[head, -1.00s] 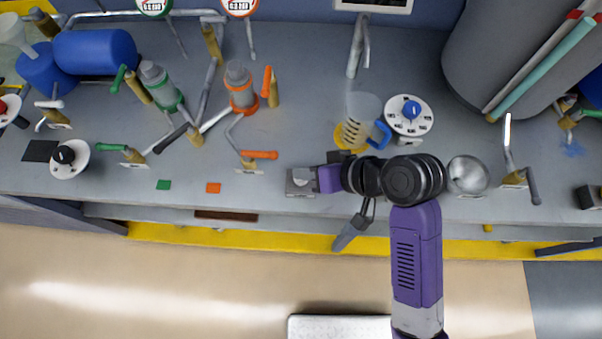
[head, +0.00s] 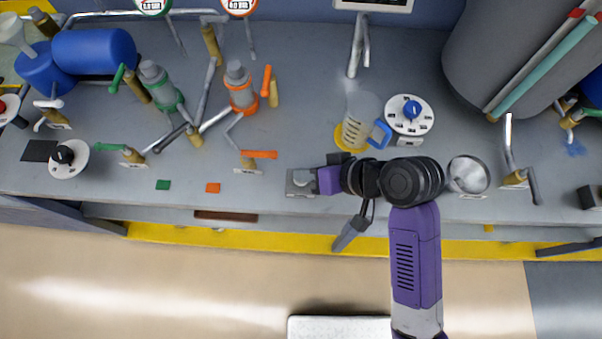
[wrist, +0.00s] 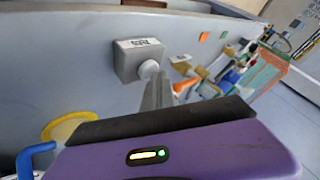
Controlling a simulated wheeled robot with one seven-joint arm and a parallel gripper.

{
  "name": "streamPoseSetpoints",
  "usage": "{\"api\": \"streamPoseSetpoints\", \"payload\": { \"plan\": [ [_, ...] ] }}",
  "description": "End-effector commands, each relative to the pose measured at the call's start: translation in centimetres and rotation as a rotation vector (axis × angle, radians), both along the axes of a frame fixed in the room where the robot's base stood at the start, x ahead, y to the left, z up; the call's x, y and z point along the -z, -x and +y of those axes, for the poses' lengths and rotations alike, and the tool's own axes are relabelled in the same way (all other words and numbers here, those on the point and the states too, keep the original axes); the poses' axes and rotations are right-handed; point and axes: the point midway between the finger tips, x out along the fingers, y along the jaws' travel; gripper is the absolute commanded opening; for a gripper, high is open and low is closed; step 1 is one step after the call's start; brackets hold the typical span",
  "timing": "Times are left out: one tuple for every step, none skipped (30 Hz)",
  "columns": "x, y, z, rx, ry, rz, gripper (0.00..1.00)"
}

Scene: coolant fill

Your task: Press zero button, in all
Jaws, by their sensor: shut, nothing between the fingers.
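The zero button (wrist: 149,69) is a pale round knob on the face of a small grey box (wrist: 138,57) with a white label on top. In the head view the grey box (head: 300,182) sits near the front edge of the bench. My gripper (wrist: 157,90) is shut and empty, its narrow fingers pointing at the button. The fingertips are at or very close to the button; I cannot tell whether they touch it. In the head view my gripper (head: 317,181) is just right of the box, partly hiding the button side.
A clear jug (head: 359,118) with a blue handle stands on a yellow disc behind my wrist. A white dial with a blue knob (head: 411,107) is beside it. A metal bowl (head: 468,174) lies right of my arm. An orange-handled valve (head: 258,155) stands left of the box.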

Motion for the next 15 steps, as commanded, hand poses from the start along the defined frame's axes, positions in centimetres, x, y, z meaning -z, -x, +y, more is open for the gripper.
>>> {"api": "streamPoseSetpoints", "payload": {
  "plan": [
    [0.09, 0.06, 0.01, 0.000, 0.001, 0.002, 0.00],
    [0.09, 0.06, 0.01, 0.000, 0.001, 0.002, 0.00],
    [0.09, 0.06, 0.01, 0.000, 0.001, 0.002, 0.00],
    [0.09, 0.06, 0.01, 0.000, 0.001, 0.002, 0.00],
    [0.09, 0.07, 0.01, 0.000, 0.001, 0.002, 0.00],
    [0.09, 0.07, 0.01, 0.000, 0.001, 0.002, 0.00],
    [0.09, 0.07, 0.01, 0.000, 0.001, 0.002, 0.00],
    [0.07, 0.07, 0.01, 0.000, 0.001, 0.002, 0.00],
    [0.00, 0.07, 0.02, 0.000, 0.001, 0.002, 0.00],
    [-0.07, 0.07, 0.01, 0.000, 0.001, 0.002, 0.00],
    [-0.17, 0.07, 0.01, 0.000, 0.001, 0.002, 0.00],
    [-0.32, 0.07, 0.01, 0.000, 0.001, 0.002, 0.00],
    [-0.47, 0.07, 0.02, 0.000, 0.001, 0.002, 0.00],
    [-0.62, 0.07, 0.01, 0.000, 0.001, 0.002, 0.00],
    [-0.84, 0.07, 0.02, -0.001, 0.001, 0.003, 0.00]
  ]
}}
